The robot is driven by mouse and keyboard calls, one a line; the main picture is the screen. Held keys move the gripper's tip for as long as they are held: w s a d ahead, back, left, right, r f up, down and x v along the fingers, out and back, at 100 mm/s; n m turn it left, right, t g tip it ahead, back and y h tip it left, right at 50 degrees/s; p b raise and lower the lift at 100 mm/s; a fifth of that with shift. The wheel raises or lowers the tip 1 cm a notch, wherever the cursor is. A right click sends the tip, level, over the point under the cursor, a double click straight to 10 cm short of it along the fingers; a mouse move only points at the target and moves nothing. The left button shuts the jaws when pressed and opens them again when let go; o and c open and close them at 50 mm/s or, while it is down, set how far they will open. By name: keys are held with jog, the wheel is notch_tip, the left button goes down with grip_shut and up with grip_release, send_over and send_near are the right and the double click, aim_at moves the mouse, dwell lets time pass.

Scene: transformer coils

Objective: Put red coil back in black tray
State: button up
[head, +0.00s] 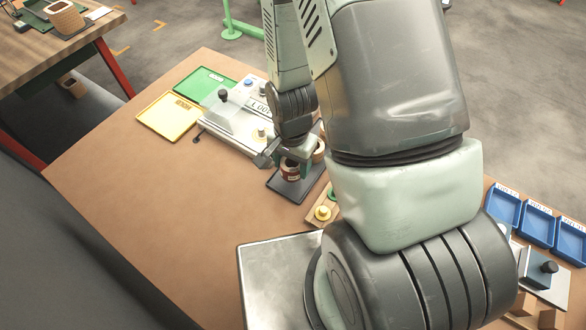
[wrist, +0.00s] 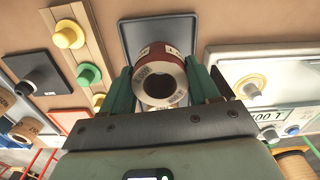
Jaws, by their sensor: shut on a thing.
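The red coil (wrist: 160,62) has a pale face with a dark round hole and a red-brown side. My gripper (wrist: 161,88) is shut on it, with a green finger on either side. In the head view the red coil (head: 290,170) shows below my gripper (head: 290,157), over the black tray (head: 296,193). In the wrist view the tray (wrist: 135,30) lies behind the coil.
A grey test device (head: 225,115) with a knob stands left of the tray, beside yellow (head: 170,115) and green (head: 205,82) trays. A wooden strip with a yellow peg (head: 323,212) lies right of the tray. Another coil (head: 319,150) is close behind. Blue bins (head: 538,222) stand far right.

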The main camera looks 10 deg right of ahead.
jog(key=shift+f, duration=1.85)
jog(key=shift+f, duration=0.15)
jog(key=o, duration=1.3)
notch_tip(320, 180, up, 12)
notch_tip(320, 180, up, 24)
jog(key=n+t, duration=0.4)
jog(key=n, duration=0.2)
send_over(292, 172)
jog(key=s+d, duration=0.2)
jog(key=d, duration=0.1)
jog(key=s+r, duration=0.2)
jog(key=s+r+n+t, duration=0.1)
jog(key=s+r, duration=0.1)
jog(key=s+r+n, duration=0.1)
jog(key=s+r, duration=0.1)
jog(key=shift+s+d+r+t, duration=0.15)
jog(key=shift+d+r+t, duration=0.15)
